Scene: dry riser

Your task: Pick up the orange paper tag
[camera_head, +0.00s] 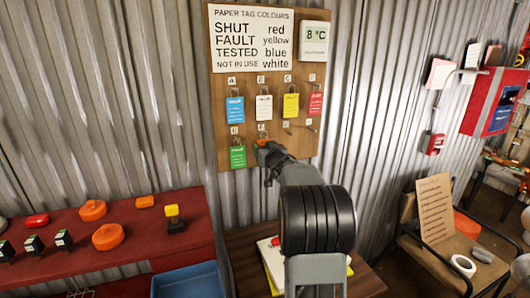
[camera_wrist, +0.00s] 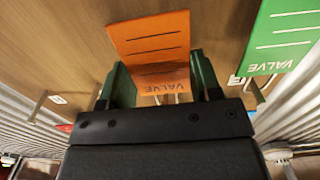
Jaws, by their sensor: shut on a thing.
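The orange paper tag (camera_wrist: 150,45) is between the two fingers of my gripper (camera_wrist: 160,85) in the wrist view, with the word VALVE and black lines on it. My gripper is shut on it, in front of the wooden board. In the head view my gripper (camera_head: 262,146) is at the lower part of the board, and only a little orange shows there. A hook shows behind the tag's lower edge in the wrist view; I cannot tell whether the tag still hangs on it.
A green tag (camera_head: 238,156) hangs close to the left of my gripper in the head view. Blue (camera_head: 235,110), white (camera_head: 264,107), yellow (camera_head: 291,105) and red (camera_head: 315,103) tags hang above. Bare hooks are to the right. A red bench (camera_head: 150,235) stands lower left.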

